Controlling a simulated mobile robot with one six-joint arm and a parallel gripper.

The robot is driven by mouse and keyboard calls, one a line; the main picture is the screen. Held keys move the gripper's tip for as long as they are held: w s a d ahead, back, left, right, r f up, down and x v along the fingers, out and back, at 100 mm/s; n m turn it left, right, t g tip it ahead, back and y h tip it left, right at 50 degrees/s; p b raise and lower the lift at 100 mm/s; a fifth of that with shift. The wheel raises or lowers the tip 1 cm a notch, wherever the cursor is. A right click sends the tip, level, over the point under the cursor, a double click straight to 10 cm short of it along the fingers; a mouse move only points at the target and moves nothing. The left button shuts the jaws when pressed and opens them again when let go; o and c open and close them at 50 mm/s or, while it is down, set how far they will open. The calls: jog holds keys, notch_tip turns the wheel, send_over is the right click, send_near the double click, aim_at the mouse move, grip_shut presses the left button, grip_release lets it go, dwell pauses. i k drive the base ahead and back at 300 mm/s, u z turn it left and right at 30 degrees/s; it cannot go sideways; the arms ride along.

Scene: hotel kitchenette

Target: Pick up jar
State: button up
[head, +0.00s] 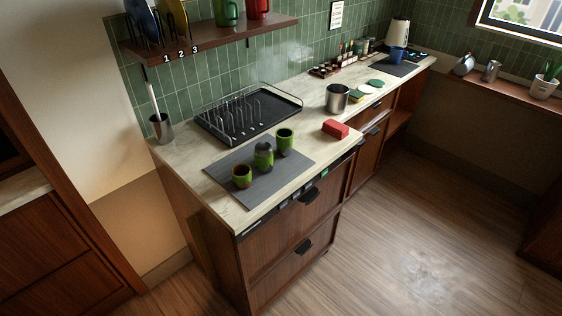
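A grey mat (221,174) lies on the near part of the counter with three green vessels on it. The middle one (264,156) is rounded with a narrower dark top and looks most like the jar. A green cup (242,177) with a brownish inside stands to its left and nearer. A taller green cup (285,141) stands to its right and farther back. All three stand upright and apart. My gripper is not in view.
A black dish rack (285,107) stands behind the mat. A red block-like item (336,129) and a steel pot (337,98) are to the right. A utensil holder (161,127) stands at the left. Open wooden floor (420,235) lies right of the counter (222,207).

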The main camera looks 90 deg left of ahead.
aim_at(264, 158)
jog(key=u, duration=0.2)
jog(key=i, duration=0.5)
jog(key=u, duration=0.75)
jog(key=k, duration=0.2)
jog(key=u, duration=2.6)
jog(key=k, duration=0.2)
jog(key=u, duration=1.1)
